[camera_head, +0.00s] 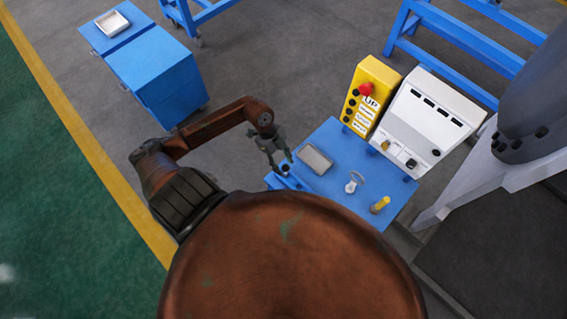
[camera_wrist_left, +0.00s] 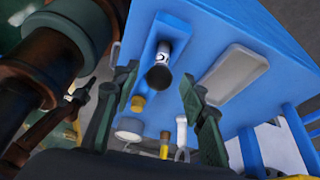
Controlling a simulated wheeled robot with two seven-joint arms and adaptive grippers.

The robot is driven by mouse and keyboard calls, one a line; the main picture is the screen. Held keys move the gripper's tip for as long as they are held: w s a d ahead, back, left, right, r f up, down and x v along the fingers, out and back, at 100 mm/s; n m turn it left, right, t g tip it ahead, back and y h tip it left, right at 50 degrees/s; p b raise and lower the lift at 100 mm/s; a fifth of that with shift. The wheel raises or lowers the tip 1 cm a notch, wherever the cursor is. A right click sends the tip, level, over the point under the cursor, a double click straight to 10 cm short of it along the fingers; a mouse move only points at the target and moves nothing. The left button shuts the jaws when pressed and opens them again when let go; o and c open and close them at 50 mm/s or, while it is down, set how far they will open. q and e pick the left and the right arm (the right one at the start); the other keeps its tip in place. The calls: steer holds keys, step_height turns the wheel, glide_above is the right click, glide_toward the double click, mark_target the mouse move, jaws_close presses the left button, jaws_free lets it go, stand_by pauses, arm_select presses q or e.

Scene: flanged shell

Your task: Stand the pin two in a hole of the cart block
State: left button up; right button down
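My left gripper (camera_head: 279,160) is open over the near left corner of the blue cart top (camera_head: 335,195). In the left wrist view its two dark green fingers (camera_wrist_left: 158,95) stand apart. A dark cylindrical pin (camera_wrist_left: 158,76) with a white marked band shows between and beyond them, at a raised blue block (camera_wrist_left: 160,35). In the head view its dark round end (camera_head: 285,169) is just below the fingertips. I see no finger touching it. I cannot tell how deep it sits. A yellow pin (camera_head: 380,204) stands at the cart's right corner. My right gripper cannot be made out.
A grey tray (camera_head: 315,158) lies right of the gripper. A pale ring-shaped part (camera_head: 353,184) lies on the cart. A yellow button box (camera_head: 371,92) and a white control panel (camera_head: 428,120) stand behind. The cart top between these parts is bare.

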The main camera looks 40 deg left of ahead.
arm_select(q)
steer(key=v, duration=1.2)
steer(key=shift+d, duration=0.1)
stand_by(0.5)
